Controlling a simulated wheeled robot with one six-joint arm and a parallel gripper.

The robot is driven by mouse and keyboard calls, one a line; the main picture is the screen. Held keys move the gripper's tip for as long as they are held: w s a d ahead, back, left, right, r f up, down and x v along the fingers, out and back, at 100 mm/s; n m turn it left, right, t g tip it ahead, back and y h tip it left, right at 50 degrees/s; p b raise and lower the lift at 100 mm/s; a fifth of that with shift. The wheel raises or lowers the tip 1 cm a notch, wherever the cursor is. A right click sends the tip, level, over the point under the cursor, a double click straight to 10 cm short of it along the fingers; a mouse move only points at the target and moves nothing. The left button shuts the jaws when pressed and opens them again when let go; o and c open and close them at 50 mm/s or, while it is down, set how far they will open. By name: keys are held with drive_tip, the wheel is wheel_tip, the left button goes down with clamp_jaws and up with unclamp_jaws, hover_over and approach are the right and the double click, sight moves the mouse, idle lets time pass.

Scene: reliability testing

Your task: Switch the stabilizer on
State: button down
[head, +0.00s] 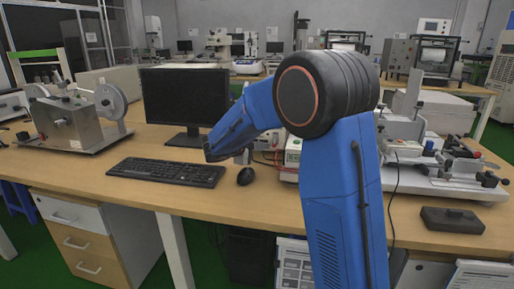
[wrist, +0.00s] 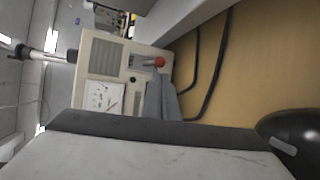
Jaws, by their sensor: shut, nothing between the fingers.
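The stabilizer appears to be the beige box (wrist: 125,62) in the wrist view, turned sideways in the picture. Its front has a white dial meter (wrist: 103,97) with a red needle, a vent grille and small dark sockets or buttons. A red round knob (wrist: 160,62) shows at its front, by the tip of my gripper. My gripper (wrist: 158,78) is shut, with its grey fingers together and pointing at the box beside the red knob. I cannot tell whether they touch it. In the head view a pale box (head: 293,150) behind my blue arm may be the stabilizer, mostly hidden.
The wooden desk (head: 140,190) holds a monitor (head: 184,99), a keyboard (head: 167,171) and a mouse (head: 246,176) left of my arm. A test machine (head: 75,118) stands at the left, another rig (head: 440,165) at the right. Black cables (wrist: 208,75) lie near the box.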

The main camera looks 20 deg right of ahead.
sight(274, 142)
drive_tip(key=shift+x, duration=1.2)
drive_tip(key=shift+s+a+r+n+g+y, duration=0.1)
drive_tip(key=shift+r+n+g+y, duration=0.45)
drive_tip(key=shift+g+y, duration=0.25)
drive_tip(key=shift+r+g+y, duration=0.35)
drive_tip(key=shift+g+y, duration=0.05)
drive_tip(key=shift+y, duration=0.1)
drive_tip(key=shift+r+n+g+y, duration=0.5)
drive_tip(key=shift+g+y, duration=0.25)
drive_tip(key=shift+g, duration=0.15)
drive_tip(key=shift+r+n+g+y, duration=0.35)
drive_tip(key=shift+r+g+y, duration=0.1)
drive_tip(key=shift+g+y, duration=0.4)
drive_tip(key=shift+r, duration=0.1)
drive_tip(key=shift+r, duration=0.75)
